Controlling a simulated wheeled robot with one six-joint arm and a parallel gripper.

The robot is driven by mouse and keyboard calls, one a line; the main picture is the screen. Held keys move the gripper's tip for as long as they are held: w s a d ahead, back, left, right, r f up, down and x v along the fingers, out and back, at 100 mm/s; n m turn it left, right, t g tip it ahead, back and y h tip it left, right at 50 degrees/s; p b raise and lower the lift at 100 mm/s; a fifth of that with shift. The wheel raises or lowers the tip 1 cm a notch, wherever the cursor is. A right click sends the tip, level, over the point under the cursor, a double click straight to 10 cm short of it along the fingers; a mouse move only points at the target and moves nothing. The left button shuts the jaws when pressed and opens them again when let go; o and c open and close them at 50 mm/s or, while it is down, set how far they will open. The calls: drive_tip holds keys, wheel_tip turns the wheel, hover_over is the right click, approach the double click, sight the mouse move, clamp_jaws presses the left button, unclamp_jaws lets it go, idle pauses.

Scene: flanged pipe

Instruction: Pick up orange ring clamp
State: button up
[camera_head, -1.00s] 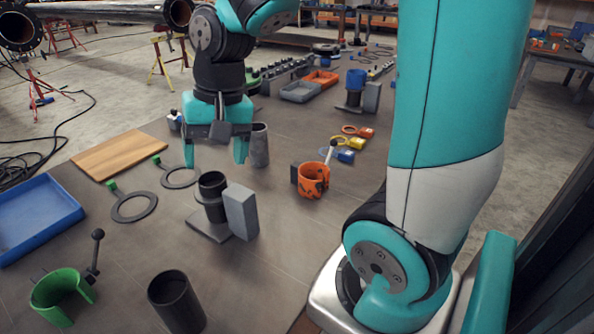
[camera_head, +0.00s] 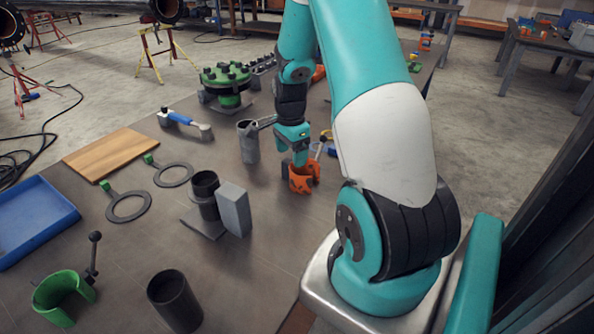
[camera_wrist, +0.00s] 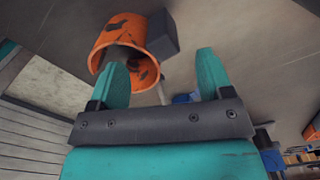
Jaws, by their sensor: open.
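The orange ring clamp (camera_head: 306,182), with dark worn patches and a pale handle, stands on the table under my gripper (camera_head: 297,157). In the wrist view, the orange ring clamp (camera_wrist: 103,42) is at upper left, its round opening facing the camera. My gripper (camera_wrist: 161,70) is open, with two teal fingers apart. The left finger overlaps the ring's opening, and the right finger is clear of the ring on the other side of its wall. Nothing is gripped. I cannot tell whether a finger touches the ring. My arm partly hides the clamp's surroundings in the head view.
A dark grey block (camera_wrist: 162,34) is right beside the ring. A grey cylinder (camera_head: 248,144) stands left of the gripper. Nearer are a dark pipe on a base with a grey block (camera_head: 233,209), flat rings and a green clamp (camera_head: 60,291).

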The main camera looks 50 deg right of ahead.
sight(293, 170)
drive_tip(key=f, duration=0.3)
drive_tip(key=f+p, duration=0.1)
drive_tip(key=f, duration=0.2)
drive_tip(key=shift+s+d+f, duration=0.1)
drive_tip(key=shift+s+f, duration=0.1)
drive_tip(key=shift+f, duration=0.05)
drive_tip(key=shift+c, duration=0.5)
clamp_jaws()
